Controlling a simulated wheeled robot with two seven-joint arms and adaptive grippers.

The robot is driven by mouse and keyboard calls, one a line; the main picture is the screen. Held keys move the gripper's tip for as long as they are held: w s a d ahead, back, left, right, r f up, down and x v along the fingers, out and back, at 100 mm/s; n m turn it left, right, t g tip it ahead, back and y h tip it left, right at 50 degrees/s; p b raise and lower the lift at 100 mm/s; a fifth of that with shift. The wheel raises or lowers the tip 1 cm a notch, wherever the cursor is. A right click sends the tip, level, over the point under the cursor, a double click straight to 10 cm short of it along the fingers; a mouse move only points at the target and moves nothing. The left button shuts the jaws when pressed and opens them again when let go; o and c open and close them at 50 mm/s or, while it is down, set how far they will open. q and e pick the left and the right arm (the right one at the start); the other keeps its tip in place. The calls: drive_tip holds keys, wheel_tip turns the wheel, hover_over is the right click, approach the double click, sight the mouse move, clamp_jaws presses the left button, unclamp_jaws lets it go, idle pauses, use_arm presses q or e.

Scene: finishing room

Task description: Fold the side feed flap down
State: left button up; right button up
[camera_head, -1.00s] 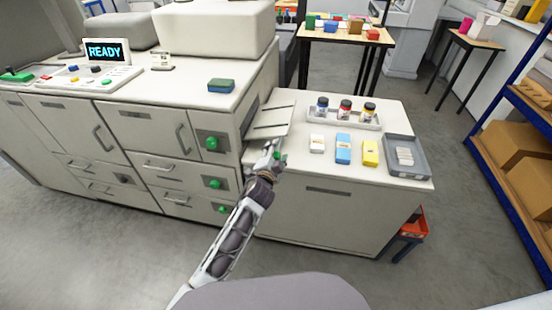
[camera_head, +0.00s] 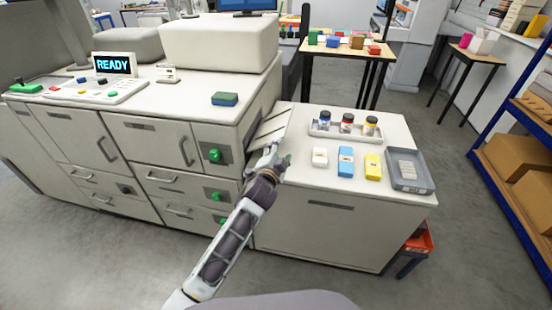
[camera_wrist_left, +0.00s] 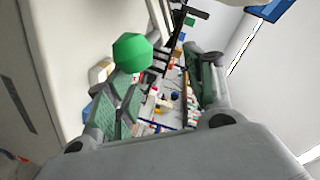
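The side feed flap (camera_head: 270,127) is a pale slotted panel on the right side of the large pale machine (camera_head: 185,105). It is tilted, neither upright nor flat, beside the side cabinet. My left gripper (camera_head: 273,160) is at the flap's lower front end in the head view. In the left wrist view its fingers (camera_wrist_left: 160,92) are apart, with no object clearly held between them. A green knob (camera_wrist_left: 132,52) shows beside the left-hand finger there. I cannot tell whether it touches the finger. The gripper and wrist hide the flap's lower front corner. My right gripper is not in view.
The side cabinet (camera_head: 320,225) stands right of the flap. On it are a tray of bottles (camera_head: 343,132), white, blue and yellow boxes, and a grey tray (camera_head: 410,172). A green-blue block (camera_head: 225,99) lies on the machine. Floor in front is clear.

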use_arm(q)
drive_tip(key=shift+s, duration=0.1)
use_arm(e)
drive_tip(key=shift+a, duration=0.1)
use_arm(q)
drive_tip(key=p+v, duration=0.7)
drive_tip(key=v, duration=0.8)
drive_tip(key=shift+s+a, duration=0.2)
drive_tip(key=shift+a, duration=0.35)
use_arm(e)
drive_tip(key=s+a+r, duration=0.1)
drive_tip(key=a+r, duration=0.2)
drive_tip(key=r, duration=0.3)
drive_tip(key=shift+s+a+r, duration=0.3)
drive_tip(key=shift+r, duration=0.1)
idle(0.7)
use_arm(q)
drive_tip(key=shift+f, duration=0.15)
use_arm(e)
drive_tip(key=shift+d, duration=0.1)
